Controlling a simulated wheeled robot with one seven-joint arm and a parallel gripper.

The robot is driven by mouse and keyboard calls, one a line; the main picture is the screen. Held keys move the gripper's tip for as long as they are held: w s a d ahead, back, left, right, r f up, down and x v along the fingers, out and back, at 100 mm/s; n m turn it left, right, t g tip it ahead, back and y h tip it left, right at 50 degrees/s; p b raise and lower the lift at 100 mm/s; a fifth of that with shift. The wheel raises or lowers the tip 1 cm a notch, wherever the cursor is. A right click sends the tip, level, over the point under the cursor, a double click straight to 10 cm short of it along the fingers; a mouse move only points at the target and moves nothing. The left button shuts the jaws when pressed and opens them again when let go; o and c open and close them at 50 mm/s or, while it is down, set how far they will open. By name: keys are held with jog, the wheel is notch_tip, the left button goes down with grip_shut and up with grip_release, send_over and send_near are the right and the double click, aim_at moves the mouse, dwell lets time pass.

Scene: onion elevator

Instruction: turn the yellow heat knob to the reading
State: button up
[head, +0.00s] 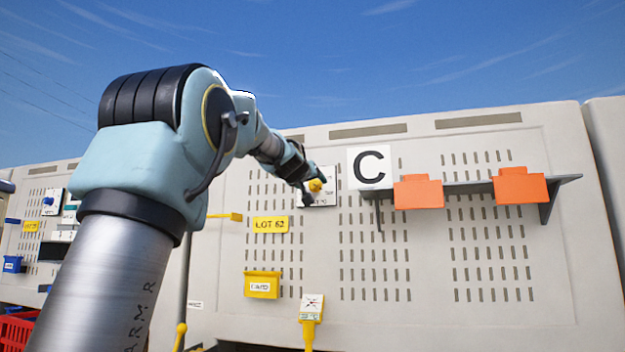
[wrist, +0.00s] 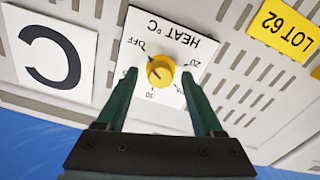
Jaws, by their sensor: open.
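The yellow heat knob (wrist: 160,72) sits on a white dial plate (wrist: 172,42) marked HEAT °C, upside down in the wrist view. OFF, 20 and 30 are legible around it; other marks are small or partly hidden. A dark pointer line shows on the knob, but I cannot tell exactly which mark it points to. My gripper (wrist: 159,76) is open, with one finger on each side of the knob and gaps showing. In the head view the knob (head: 316,185) is partly behind my gripper (head: 307,188). I cannot identify the reading.
A C sign (head: 370,167) is beside the dial plate. A shelf (head: 468,188) with two orange boxes is to the right. A yellow LOT 62 label (head: 270,225), a yellow bin (head: 262,285) and a yellow-handled card (head: 311,308) are lower on the slotted panel.

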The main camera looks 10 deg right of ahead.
jog(key=shift+w+d, duration=0.15)
jog(key=shift+w, duration=0.15)
jog(key=shift+c, duration=0.4)
grip_shut()
